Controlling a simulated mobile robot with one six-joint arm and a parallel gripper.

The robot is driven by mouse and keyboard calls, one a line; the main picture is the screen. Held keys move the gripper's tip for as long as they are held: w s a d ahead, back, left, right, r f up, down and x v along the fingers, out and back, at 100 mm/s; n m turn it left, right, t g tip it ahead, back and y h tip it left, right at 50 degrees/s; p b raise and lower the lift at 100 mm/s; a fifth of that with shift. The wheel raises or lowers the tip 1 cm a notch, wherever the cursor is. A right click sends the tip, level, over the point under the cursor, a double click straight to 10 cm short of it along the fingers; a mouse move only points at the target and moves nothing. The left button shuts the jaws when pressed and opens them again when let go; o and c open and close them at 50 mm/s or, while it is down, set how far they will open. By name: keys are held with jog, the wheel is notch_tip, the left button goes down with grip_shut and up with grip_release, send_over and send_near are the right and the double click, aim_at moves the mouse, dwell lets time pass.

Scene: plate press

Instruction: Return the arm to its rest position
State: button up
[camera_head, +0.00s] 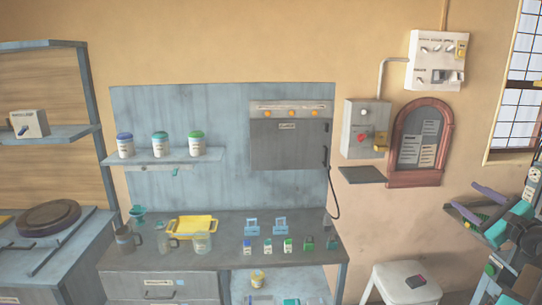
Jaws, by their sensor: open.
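My gripper (482,214) shows at the right edge of the head view, with two purple fingers spread apart and teal and black parts behind them. It is open, and I see nothing held between the fingers. The rest of my arm runs down the right edge and is partly cut off by the frame. The gripper is in front of the wall, right of the white stool (408,283) and well away from the workbench (222,256).
The bench holds a yellow tray (194,227), jugs and several small bottles. Above it are a wall shelf (150,155) with three jars and a grey cabinet (290,143). A control box (367,128) and barred window (519,90) are on the wall. A dark hotplate (48,218) stands left.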

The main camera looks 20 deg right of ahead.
jog(key=w+a+f+n+g+y, duration=0.1)
jog(key=w+a+f+y, duration=0.3)
jog(key=w+a+f, duration=0.6)
jog(key=w+a+f+n+y, duration=0.25)
jog(key=w+a+f, duration=0.6)
jog(key=w, duration=0.45)
jog(key=w+a+f+n+g+y+b, duration=0.1)
jog(key=w+a+f+n+g+y, duration=0.15)
jog(key=a+f, duration=1.05)
jog(key=w+a+f+n+g+y, duration=0.2)
jog(key=w+a+f+g+y, duration=0.15)
jog(key=a+f, duration=0.9)
jog(key=s+a+f+n+g, duration=0.45)
jog(key=s+a+f, duration=0.5)
jog(key=a, duration=0.35)
jog(key=s+a+f+n+g, duration=0.4)
jog(key=s+a+f+g, duration=0.2)
jog(key=s+a+f, duration=0.45)
jog(key=s+a+f+n+g+h, duration=0.2)
jog(key=s+f+n, duration=0.15)
jog(key=s, duration=0.35)
jog(key=s+a+f+n+g+h, duration=0.1)
jog(key=s+f+n+g+h, duration=0.15)
jog(key=s+f, duration=0.35)
jog(key=s+d+n+g+h, duration=0.1)
jog(key=s+d+n+h, duration=0.2)
jog(key=s+d+n, duration=0.3)
jog(key=shift+d+n+b, duration=0.35)
jog(key=shift+d+n, duration=0.3)
jog(key=shift+n, duration=0.4)
